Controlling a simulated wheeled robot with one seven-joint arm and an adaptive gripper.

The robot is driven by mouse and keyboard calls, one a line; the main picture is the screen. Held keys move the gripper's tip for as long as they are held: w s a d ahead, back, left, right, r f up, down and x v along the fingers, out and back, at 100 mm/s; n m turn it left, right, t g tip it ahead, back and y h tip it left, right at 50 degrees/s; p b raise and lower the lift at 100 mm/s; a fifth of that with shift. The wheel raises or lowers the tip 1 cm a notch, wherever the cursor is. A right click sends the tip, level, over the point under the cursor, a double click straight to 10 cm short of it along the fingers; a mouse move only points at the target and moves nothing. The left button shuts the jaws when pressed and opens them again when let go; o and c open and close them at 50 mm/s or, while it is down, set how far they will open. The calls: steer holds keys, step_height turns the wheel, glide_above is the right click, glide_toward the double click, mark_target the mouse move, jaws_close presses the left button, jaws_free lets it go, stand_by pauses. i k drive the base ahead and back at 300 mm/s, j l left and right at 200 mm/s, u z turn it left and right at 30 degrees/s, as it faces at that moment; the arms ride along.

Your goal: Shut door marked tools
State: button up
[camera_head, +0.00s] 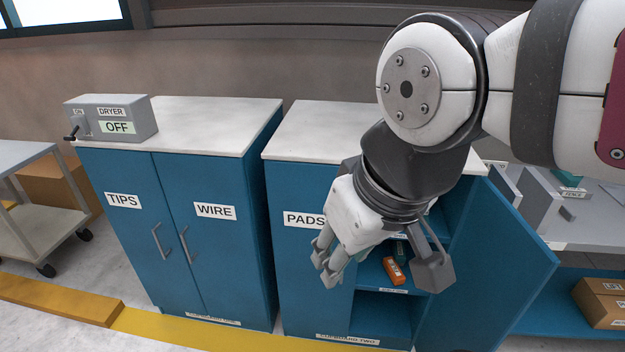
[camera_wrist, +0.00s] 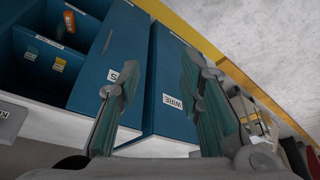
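The right-hand cabinet has a blue door (camera_head: 510,262) that stands wide open, swung out to the right. No tools label is readable on it, as its outer face is turned away. The cabinet's left door, marked PADS (camera_head: 300,275), is shut. My gripper (camera_head: 327,262) hangs in front of the cabinet, left of the open door and apart from it. In the wrist view my gripper (camera_wrist: 158,72) is open, with a clear gap between its fingers and nothing held. My arm hides part of the cabinet's top and opening.
Shelves inside hold an orange item (camera_head: 394,270). A cabinet marked TIPS and WIRE (camera_head: 205,270) stands left, shut, with a dryer switch box (camera_head: 118,118) on top. A cart (camera_head: 25,215) is at far left. Cardboard boxes (camera_head: 602,302) sit right of the open door.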

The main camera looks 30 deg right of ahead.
mark_target(501, 264)
steer(key=k+l, duration=0.15)
steer(key=l, duration=0.25)
steer(key=k+l+u, duration=0.1)
steer(key=l, duration=0.3)
steer(key=k+l, duration=0.25)
steer(key=l, duration=0.15)
steer(key=k+l, duration=0.15)
steer(key=l, duration=0.25)
steer(key=k+l+u, duration=0.1)
steer(key=l, duration=0.3)
steer(key=k+l, duration=0.25)
steer(key=k+l+u, duration=0.1)
steer(key=k+l, duration=0.2)
steer(key=l, duration=0.15)
steer(key=k+j+u, duration=0.1)
steer(key=j, duration=0.25)
steer(key=k+j, duration=0.15)
steer(key=j, duration=0.2)
steer(key=u, duration=0.05)
